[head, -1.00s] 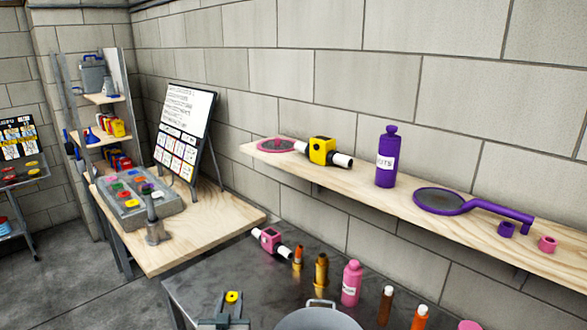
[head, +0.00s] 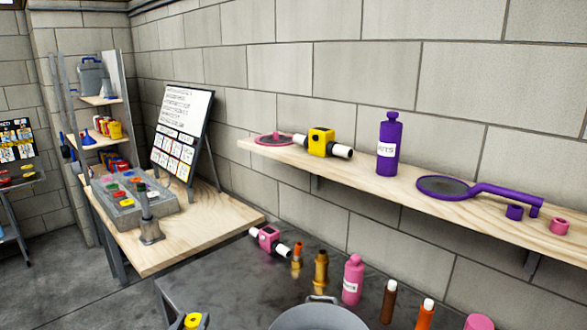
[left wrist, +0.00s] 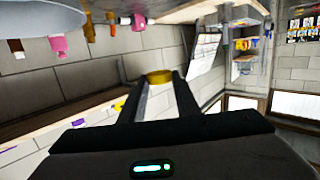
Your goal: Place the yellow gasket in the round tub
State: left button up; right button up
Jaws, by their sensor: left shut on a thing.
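The yellow gasket (head: 193,321) shows at the bottom edge of the head view, held in my left gripper (head: 192,325), which is mostly cut off there. In the left wrist view the gasket (left wrist: 160,76) sits between the tips of my left gripper's two fingers (left wrist: 159,80), which are shut on it. The round tub (head: 318,315) is grey, stands on the dark table and is cut off by the bottom edge. The gasket is left of the tub and apart from it. In the left wrist view a pale rounded shape (left wrist: 40,18), likely the tub, is at top left. My right gripper is not in view.
Behind and right of the tub on the dark table (head: 215,275) stand a pink valve-like part (head: 268,240), a pink bottle (head: 352,280) and several small bottles. A wooden wall shelf (head: 405,192) runs above. The table left of the tub is clear.

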pick_arm(q)
jog(key=shift+s+r, duration=0.1)
jog(key=shift+s, duration=0.35)
jog(key=shift+w, duration=0.1)
jog(key=shift+w, duration=0.5)
jog(key=w+a+f+y+p, duration=0.15)
jog(key=w+p, duration=0.25)
jog(key=w, duration=0.5)
jog(key=w+d+f+h+p, duration=0.1)
jog(key=w+d+f+p, duration=0.4)
jog(key=w+f, duration=0.6)
jog(key=shift+d+f+h, duration=0.25)
jog(key=shift+d+h, duration=0.1)
jog(key=shift+d, duration=0.85)
jog(key=shift+w+a+f, duration=0.1)
